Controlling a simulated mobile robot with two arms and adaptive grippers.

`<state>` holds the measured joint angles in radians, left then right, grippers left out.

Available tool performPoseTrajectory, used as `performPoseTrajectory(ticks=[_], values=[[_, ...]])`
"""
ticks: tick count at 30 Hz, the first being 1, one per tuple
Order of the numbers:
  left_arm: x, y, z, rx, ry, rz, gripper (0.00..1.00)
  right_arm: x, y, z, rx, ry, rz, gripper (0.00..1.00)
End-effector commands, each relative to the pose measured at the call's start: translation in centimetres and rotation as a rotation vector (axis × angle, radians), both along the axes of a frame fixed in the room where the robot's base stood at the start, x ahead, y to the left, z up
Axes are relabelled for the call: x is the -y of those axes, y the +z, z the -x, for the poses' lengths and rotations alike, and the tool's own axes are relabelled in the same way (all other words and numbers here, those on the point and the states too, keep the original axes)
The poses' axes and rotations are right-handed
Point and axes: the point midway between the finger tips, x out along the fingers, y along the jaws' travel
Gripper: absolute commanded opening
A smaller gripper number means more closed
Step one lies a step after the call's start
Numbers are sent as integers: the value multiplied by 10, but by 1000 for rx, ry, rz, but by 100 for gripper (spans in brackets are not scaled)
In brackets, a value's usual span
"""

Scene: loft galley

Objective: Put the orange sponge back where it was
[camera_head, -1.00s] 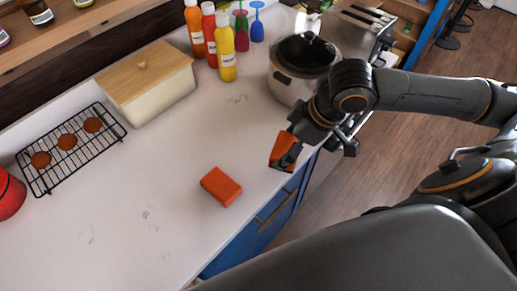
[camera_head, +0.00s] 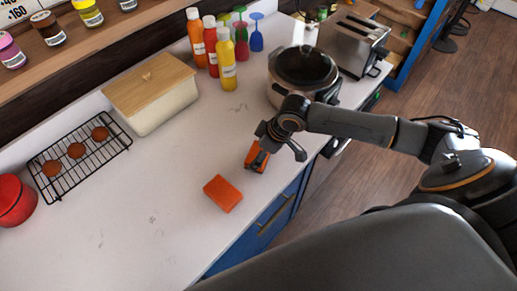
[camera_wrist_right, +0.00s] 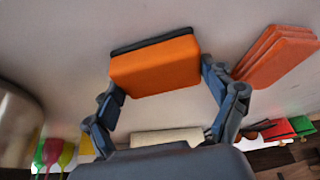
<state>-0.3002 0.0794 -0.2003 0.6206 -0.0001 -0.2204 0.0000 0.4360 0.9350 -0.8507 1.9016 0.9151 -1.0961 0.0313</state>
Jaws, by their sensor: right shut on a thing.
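The orange sponge (camera_head: 251,157), with a dark layer on one face, is in my right gripper (camera_head: 262,152). In the right wrist view the sponge (camera_wrist_right: 155,68) sits between the two fingers (camera_wrist_right: 160,88), which are shut on its sides. It is at the counter's front edge area, low over the white top; I cannot tell whether it touches. A second, redder orange block (camera_head: 222,193) lies on the counter just left of and nearer than the held sponge. It also shows at the right of the wrist view (camera_wrist_right: 275,56), apart from the gripper. My left gripper is not in view.
A cooker pot (camera_head: 303,78) stands behind my right gripper, with a toaster (camera_head: 352,43) beyond. Bottles (camera_head: 227,68), a wooden-lidded box (camera_head: 150,95) and a cooling rack (camera_head: 78,153) stand further back and left. The counter's middle (camera_head: 165,180) is clear.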

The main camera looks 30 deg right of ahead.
Motion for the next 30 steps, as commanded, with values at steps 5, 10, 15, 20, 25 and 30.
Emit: performPoseTrajectory(ticks=[5,10,15,20,25,30], values=[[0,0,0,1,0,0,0,0,-2,0,1,1,0,59],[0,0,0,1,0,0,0,0,-2,0,1,0,-1,96],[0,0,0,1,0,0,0,0,-2,0,1,0,-1,100],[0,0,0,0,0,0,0,0,-2,0,1,0,-1,100],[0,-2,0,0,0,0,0,2,4,2,1,0,0,100],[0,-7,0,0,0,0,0,10,30,10,4,1,3,100]])
